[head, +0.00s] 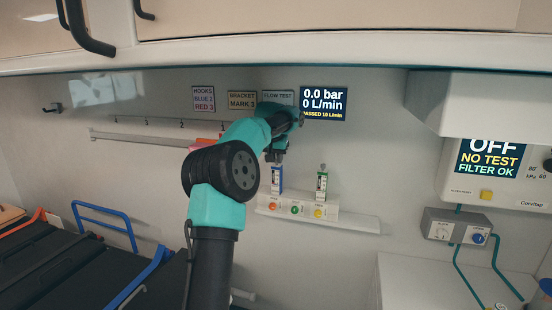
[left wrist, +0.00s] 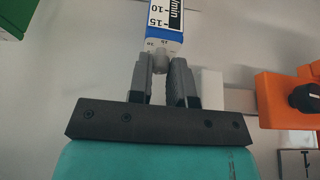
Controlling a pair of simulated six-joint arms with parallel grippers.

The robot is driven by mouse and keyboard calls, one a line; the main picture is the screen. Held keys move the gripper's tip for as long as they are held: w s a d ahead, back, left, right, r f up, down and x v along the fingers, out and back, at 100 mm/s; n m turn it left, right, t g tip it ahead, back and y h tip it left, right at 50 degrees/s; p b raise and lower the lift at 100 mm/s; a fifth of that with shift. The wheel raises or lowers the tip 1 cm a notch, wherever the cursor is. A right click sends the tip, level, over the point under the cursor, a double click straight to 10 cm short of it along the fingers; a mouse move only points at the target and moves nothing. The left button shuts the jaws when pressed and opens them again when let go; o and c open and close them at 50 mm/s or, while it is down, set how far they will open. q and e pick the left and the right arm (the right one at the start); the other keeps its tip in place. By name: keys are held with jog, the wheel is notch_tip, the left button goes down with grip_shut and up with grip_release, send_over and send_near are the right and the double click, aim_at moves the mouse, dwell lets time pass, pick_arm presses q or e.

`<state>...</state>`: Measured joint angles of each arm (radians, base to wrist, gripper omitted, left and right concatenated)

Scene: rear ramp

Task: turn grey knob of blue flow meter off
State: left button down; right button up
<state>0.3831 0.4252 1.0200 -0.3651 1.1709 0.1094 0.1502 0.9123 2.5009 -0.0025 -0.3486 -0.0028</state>
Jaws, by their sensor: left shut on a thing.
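The blue flow meter (head: 277,180) stands upright on the white wall rail, just below my left gripper in the head view. Its scale and blue end block (left wrist: 163,38) show at the top of the left wrist view. The small grey knob (left wrist: 160,62) sits at the end of that block. My left gripper (head: 276,157) has its two grey fingers (left wrist: 162,80) on either side of the knob and is shut on it. In the head view the knob is hidden by the gripper. My right gripper is in neither view.
A green flow meter (head: 322,186) stands close to the right. A wall screen (head: 323,104) reads 0.0 bar and 0 L/min. An orange clamp with a black knob (left wrist: 300,97) is near the gripper in the left wrist view. A wall cabinet (head: 330,50) overhangs above.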

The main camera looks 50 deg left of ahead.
pick_arm(q)
jog(key=n+y, duration=0.1)
jog(key=n, duration=0.2)
jog(key=n+g, duration=0.1)
jog(key=n, duration=0.2)
jog(key=shift+w+d+n+g+y, duration=0.2)
jog(key=shift+n+g+y, duration=0.1)
jog(key=shift+y, duration=0.1)
jog(key=n+g, duration=0.1)
jog(key=n, duration=0.2)
jog(key=shift+w+n+y, duration=0.15)
jog(key=shift+n+y, duration=0.15)
jog(key=shift+n, duration=0.1)
jog(key=shift+n+g, duration=0.9)
jog(key=shift+n, duration=0.8)
jog(key=c, duration=1)
grip_release()
jog(key=shift+c, duration=0.2)
jog(key=shift+r, duration=0.1)
jog(key=v, duration=0.7)
jog(key=shift+r, duration=0.2)
